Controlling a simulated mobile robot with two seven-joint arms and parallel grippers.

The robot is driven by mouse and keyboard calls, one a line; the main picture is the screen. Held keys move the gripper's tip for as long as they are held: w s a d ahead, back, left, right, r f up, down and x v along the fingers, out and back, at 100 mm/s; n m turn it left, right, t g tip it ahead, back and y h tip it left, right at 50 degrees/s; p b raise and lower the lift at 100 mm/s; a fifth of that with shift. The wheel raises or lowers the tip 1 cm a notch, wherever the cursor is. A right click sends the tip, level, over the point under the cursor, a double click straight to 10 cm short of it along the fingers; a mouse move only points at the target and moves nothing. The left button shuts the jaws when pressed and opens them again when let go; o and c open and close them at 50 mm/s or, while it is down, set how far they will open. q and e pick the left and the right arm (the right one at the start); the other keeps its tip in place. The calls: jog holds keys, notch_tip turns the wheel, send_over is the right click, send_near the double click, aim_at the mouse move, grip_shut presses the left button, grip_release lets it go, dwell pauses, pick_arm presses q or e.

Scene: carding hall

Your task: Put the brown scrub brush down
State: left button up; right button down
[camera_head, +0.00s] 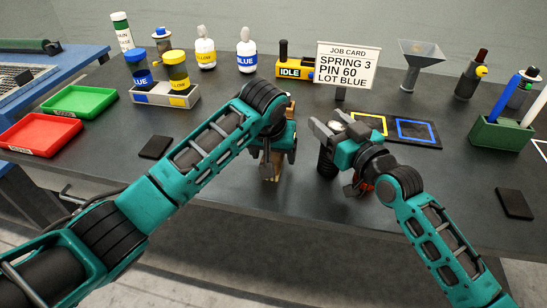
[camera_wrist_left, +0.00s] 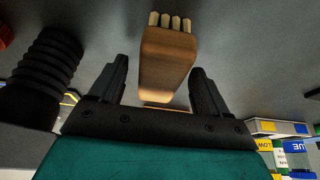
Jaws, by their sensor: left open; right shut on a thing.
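The brown scrub brush (camera_wrist_left: 168,62) has a wooden body and pale bristle tufts. In the left wrist view it is between the two fingers of my left gripper (camera_wrist_left: 158,75), with a gap on each side. In the head view the wood of the brush (camera_head: 270,174) shows below my left gripper (camera_head: 277,158), low over the dark table; much of it is hidden. My left gripper is open. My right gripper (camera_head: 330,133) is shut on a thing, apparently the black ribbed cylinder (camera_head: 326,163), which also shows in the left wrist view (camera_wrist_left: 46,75).
The dark table (camera_head: 220,205) is clear in front. A red tray (camera_head: 40,134) and green tray (camera_head: 78,101) lie left. A bottle caddy (camera_head: 165,97), job card (camera_head: 347,66), funnel (camera_head: 418,60) and framed mat (camera_head: 415,131) stand behind. A green pen holder (camera_head: 500,134) is right.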

pick_arm(q)
jog(key=shift+f, duration=0.2)
jog(key=shift+f, duration=0.25)
dwell(0.5)
jog(key=shift+c, duration=0.2)
jog(key=c, duration=1.2)
jog(key=shift+o, duration=0.2)
notch_tip(320, 180, up, 10)
jog(key=shift+d+r, duration=0.1)
jog(key=shift+r, duration=0.15)
